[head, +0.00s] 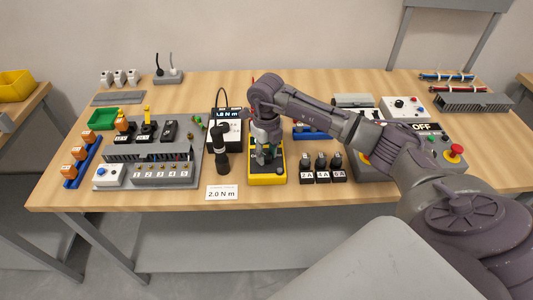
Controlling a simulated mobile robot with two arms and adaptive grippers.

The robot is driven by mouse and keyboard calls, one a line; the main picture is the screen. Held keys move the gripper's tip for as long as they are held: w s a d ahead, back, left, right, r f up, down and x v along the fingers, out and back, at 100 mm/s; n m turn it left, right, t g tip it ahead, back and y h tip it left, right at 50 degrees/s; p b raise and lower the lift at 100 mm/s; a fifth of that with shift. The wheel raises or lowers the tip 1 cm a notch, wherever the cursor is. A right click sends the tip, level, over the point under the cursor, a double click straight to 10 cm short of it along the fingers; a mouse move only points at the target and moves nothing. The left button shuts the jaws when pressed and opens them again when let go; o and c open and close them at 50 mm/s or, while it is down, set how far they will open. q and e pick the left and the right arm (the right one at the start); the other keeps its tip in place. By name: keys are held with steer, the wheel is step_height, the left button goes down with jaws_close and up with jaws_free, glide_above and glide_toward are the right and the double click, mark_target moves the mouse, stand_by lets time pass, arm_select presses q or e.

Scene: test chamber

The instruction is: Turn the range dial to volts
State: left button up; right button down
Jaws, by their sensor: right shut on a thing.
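A yellow-edged meter (267,180) with a dark face lies on the workbench near its front edge, at the middle of the head view. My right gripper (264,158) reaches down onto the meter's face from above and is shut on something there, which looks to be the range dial. The fingers and arm hide the dial, so its pointer and setting cannot be read. The upper part of the meter is also covered by my arm. My left gripper is not in view.
A black-handled tool (222,155) stands just left of the meter, with a "2.0 N m" card (222,192) in front. Several black blocks (322,175) stand to the right. A grey panel with a red button (454,151) lies farther right. Little room is free around the meter.

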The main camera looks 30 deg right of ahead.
mark_target(267, 155)
steer(key=m+b, duration=0.1)
steer(key=m, duration=0.4)
steer(key=shift+m, duration=0.3)
steer(key=shift+r+m, duration=0.1)
steer(key=shift+m, duration=2.1)
steer(key=c, duration=0.8)
jaws_free()
steer(key=shift+o, duration=0.2)
steer(key=shift+r, duration=0.15)
step_height(267, 155, up, 12)
